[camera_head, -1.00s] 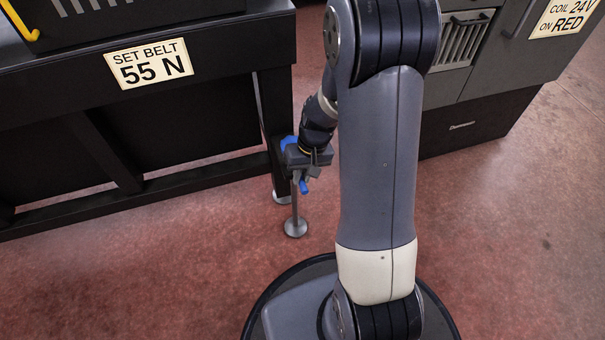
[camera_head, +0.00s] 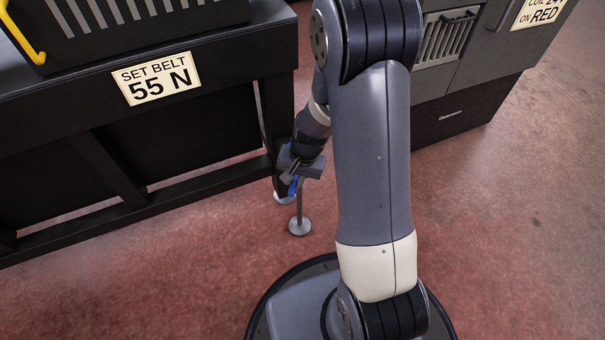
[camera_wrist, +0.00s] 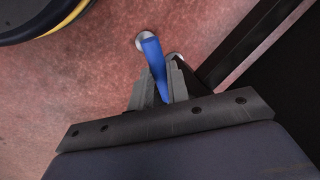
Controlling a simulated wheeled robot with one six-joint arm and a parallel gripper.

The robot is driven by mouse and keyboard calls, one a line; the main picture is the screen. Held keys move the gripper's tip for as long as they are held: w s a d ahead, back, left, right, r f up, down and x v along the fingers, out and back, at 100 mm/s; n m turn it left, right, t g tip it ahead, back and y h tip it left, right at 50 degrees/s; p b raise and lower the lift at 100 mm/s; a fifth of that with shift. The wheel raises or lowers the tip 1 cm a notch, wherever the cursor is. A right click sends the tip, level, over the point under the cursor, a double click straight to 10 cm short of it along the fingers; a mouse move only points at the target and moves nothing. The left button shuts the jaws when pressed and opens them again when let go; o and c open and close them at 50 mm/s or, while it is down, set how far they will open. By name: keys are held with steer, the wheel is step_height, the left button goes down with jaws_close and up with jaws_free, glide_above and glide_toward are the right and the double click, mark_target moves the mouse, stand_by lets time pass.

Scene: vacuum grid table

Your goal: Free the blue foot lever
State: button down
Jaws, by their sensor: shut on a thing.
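The blue foot lever (camera_head: 294,186) shows as a small piece at my gripper (camera_head: 288,182), low by the right leg of the black table. In the wrist view the blue lever (camera_wrist: 153,62) runs down between the two fingers of my gripper (camera_wrist: 158,84), which are shut on it. A thin grey post with a round foot pad (camera_head: 299,227) stands on the floor just below. My gripper and wrist hide the lever's mount and much of its length in the head view.
The black table (camera_head: 215,62) with a yellow "SET BELT 55 N" sign (camera_head: 156,78) stands at left. A dark grey cabinet (camera_head: 470,100) is behind my arm at right. The reddish floor (camera_head: 520,220) is clear at front and right.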

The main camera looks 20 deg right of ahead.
steer(key=w+a+m+p, duration=0.1)
steer(key=m+p, duration=0.1)
steer(key=p, duration=0.1)
steer(key=w+a+m+p, duration=0.1)
steer(key=m+p, duration=0.1)
steer(key=p, duration=0.1)
steer(key=w+a+m+t+h+p, duration=0.1)
steer(key=m+p, duration=0.2)
steer(key=shift+a+r, duration=0.1)
steer(key=shift+a, duration=0.15)
steer(key=c, duration=1.3)
jaws_free()
steer(key=shift+c, duration=0.2)
step_height(320, 180, up, 10)
steer(key=s+d+p, duration=0.1)
steer(key=s+p, duration=0.1)
steer(key=p, duration=0.1)
steer(key=shift+r+p, duration=0.2)
steer(key=shift+p, duration=0.2)
